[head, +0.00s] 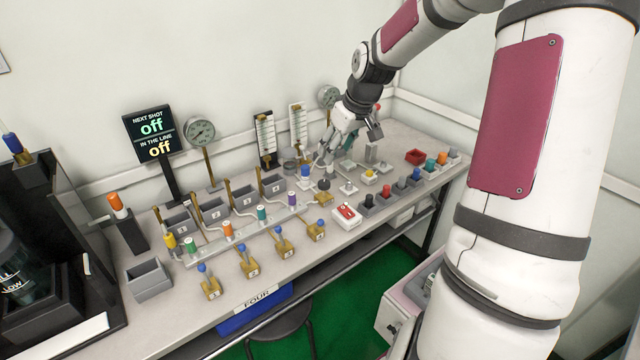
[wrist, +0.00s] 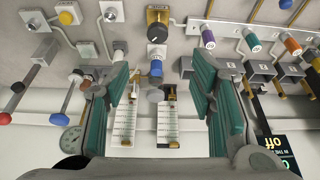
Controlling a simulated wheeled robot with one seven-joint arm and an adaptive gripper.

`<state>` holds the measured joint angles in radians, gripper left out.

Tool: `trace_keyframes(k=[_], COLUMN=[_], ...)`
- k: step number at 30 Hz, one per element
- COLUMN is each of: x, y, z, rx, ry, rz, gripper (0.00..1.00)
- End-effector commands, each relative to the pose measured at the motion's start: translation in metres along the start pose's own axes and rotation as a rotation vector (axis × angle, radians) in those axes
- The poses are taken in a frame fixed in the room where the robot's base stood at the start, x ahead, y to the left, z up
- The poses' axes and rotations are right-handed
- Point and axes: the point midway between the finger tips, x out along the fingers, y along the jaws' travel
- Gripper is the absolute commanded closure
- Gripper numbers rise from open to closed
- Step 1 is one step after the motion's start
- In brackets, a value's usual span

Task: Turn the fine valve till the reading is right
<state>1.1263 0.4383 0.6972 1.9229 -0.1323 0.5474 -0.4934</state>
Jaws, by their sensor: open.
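My gripper (head: 338,148) is open and empty above the back right of the bench. I cannot tell which knob is the fine valve. Two white-scaled flow tubes (head: 265,138) (head: 298,124) stand at the wall; their readings are too small to read.
A black sign (head: 152,136) reads "off" twice. Round gauges (head: 200,132) (head: 328,97) stand behind. Blue-handled yellow valves (head: 247,267), grey bins (head: 149,280) and coloured knobs (head: 416,175) crowd the bench. A red switch box (head: 346,214) sits near the front edge.

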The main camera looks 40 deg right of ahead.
Motion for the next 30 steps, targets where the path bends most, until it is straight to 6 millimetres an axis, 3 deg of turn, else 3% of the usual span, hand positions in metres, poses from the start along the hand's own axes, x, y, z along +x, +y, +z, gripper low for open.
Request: trace_keyframes(k=[8, 21, 30], x=[0.026, 0.111, 0.140], y=[0.004, 0.003, 0.004], z=[-0.001, -0.001, -0.001], rx=[0.002, 0.003, 0.004], ry=[0.008, 0.006, 0.008], rz=[-0.007, -0.007, -0.004], gripper=[0.50, 0.50, 0.50])
